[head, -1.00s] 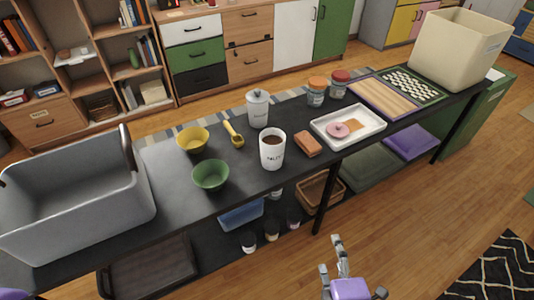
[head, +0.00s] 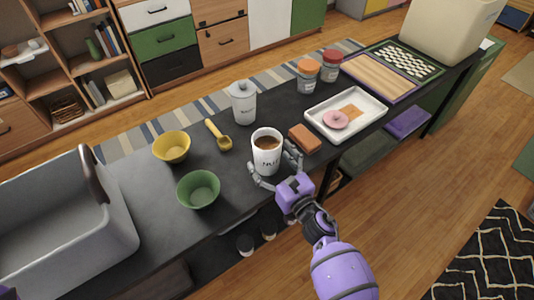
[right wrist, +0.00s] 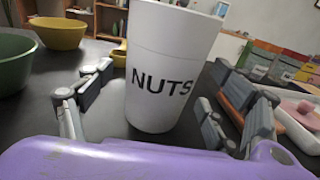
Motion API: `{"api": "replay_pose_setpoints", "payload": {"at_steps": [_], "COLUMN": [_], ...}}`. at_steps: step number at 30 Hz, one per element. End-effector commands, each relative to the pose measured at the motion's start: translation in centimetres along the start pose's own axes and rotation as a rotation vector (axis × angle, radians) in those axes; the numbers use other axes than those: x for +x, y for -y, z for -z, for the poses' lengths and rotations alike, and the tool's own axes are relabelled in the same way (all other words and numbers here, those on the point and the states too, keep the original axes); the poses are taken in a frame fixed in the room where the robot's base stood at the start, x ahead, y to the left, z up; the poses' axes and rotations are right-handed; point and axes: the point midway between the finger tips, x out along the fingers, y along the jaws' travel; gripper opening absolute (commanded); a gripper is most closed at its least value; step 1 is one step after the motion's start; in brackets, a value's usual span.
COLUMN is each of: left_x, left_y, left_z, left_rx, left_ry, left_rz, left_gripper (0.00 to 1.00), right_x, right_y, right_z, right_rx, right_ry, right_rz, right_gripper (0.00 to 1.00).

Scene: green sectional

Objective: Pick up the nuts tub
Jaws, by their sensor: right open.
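The nuts tub (head: 266,155) is a white open cup with dark lettering and brown contents, upright on the black table (head: 150,225). In the right wrist view the tub (right wrist: 165,65) stands large in the middle, its "NUTS" label facing the camera and its top cut off. My right gripper (head: 275,173) is open at the tub's near side. In the right wrist view its fingers (right wrist: 160,108) lie to either side of the tub's lower part; I cannot tell whether any finger touches it. My left gripper is out of view.
A green bowl (head: 198,189) and a yellow bowl (head: 172,147) stand left of the tub, with a yellow scoop (head: 218,135) and a white lidded canister (head: 243,103) behind. A brown block (head: 304,139) and a white tray (head: 372,108) are to the right. A grey bin (head: 110,235) stands far left.

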Motion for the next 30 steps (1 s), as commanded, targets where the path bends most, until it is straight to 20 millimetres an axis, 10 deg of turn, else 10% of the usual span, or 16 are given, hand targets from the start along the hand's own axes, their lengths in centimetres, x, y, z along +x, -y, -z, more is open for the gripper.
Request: {"api": "replay_pose_setpoints", "payload": {"at_steps": [12,26,30], "left_x": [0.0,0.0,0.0], "left_y": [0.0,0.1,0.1], "left_z": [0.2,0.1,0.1], "left_rx": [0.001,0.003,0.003], "left_ry": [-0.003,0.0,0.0], "left_rz": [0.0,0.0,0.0], "left_gripper": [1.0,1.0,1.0], "right_x": [2.0,2.0,2.0], "right_y": [0.0,0.0,0.0], "right_z": [0.1,0.1,0.0], "right_rx": [0.001,0.001,0.001], "right_ry": [-0.002,-0.002,0.0], "right_rz": [0.001,0.001,0.001], "right_gripper": [0.83,0.24,0.22]}}
